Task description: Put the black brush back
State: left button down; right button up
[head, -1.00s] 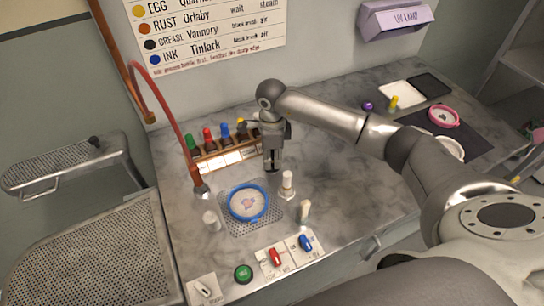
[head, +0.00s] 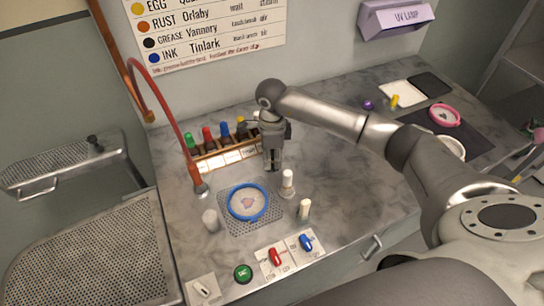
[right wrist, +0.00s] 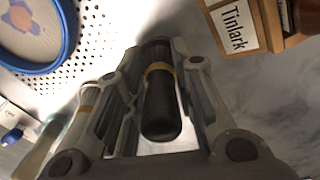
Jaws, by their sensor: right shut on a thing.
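The black brush (right wrist: 162,105) has a dark handle with a yellow band. In the right wrist view it lies between the two fingers of my right gripper (right wrist: 158,85), which is shut on it. In the head view my right gripper (head: 272,163) points down just right of the wooden rack (head: 226,159), above the counter. The rack holds several items with green, red, blue and yellow tops. Its end label "Tinlark" shows in the right wrist view (right wrist: 234,26). My left gripper is out of view.
A blue hoop (head: 247,202) lies on a perforated plate in front of the gripper. A white-topped bottle (head: 287,182) and a red hose (head: 166,110) stand nearby. Red and blue switches (head: 290,251) are at the front edge.

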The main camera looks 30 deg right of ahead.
jog(key=o, duration=1.1)
jog(key=shift+c, duration=0.2)
jog(key=o, duration=0.3)
jog(key=shift+o, duration=0.2)
jog(key=shift+r, duration=0.15)
jog(key=shift+r+p, duration=2.1)
jog(key=shift+r, duration=1.55)
